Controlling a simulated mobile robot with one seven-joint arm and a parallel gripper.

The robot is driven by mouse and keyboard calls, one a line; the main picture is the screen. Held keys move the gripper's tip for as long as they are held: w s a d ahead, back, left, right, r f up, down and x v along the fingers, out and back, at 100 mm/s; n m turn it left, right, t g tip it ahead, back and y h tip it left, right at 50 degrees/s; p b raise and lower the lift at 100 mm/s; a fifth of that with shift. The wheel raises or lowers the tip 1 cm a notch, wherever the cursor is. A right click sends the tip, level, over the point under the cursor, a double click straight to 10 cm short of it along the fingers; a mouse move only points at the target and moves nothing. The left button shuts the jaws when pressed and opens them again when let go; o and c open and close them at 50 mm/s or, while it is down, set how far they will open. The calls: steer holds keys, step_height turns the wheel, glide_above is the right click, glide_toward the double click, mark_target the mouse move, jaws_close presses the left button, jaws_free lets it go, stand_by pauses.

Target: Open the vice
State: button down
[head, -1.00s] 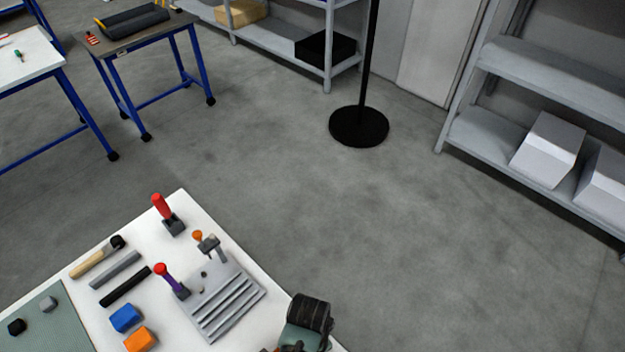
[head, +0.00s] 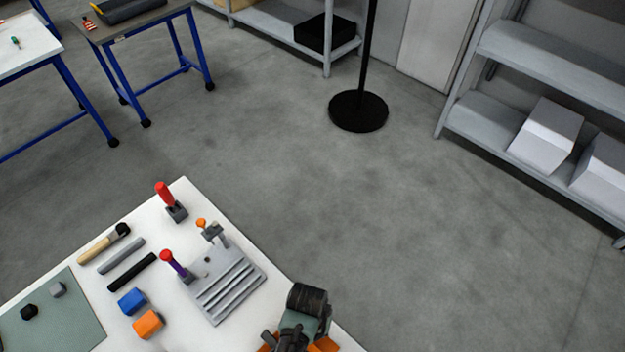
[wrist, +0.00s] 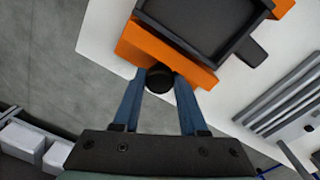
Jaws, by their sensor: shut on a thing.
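The vice is an orange body (wrist: 135,43) with a dark grey recessed top (wrist: 195,20), at the top of the wrist view on the white table. A round black knob (wrist: 160,79) sticks out from its near orange face. My gripper (wrist: 160,86) has its two blue fingers closed on either side of this knob, close against the orange face. In the head view, orange parts of the vice (head: 325,345) show at the bottom edge beside my wrist, which hides most of it. The jaw gap cannot be made out.
A grey grooved plate (head: 230,290) lies left of my arm, with a red-topped lever (head: 172,260) beside it. Blue (head: 131,301) and orange (head: 149,324) blocks and several bars lie further left.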

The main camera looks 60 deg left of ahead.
stand_by(0.4)
steer(key=shift+c, duration=2.3)
jaws_free()
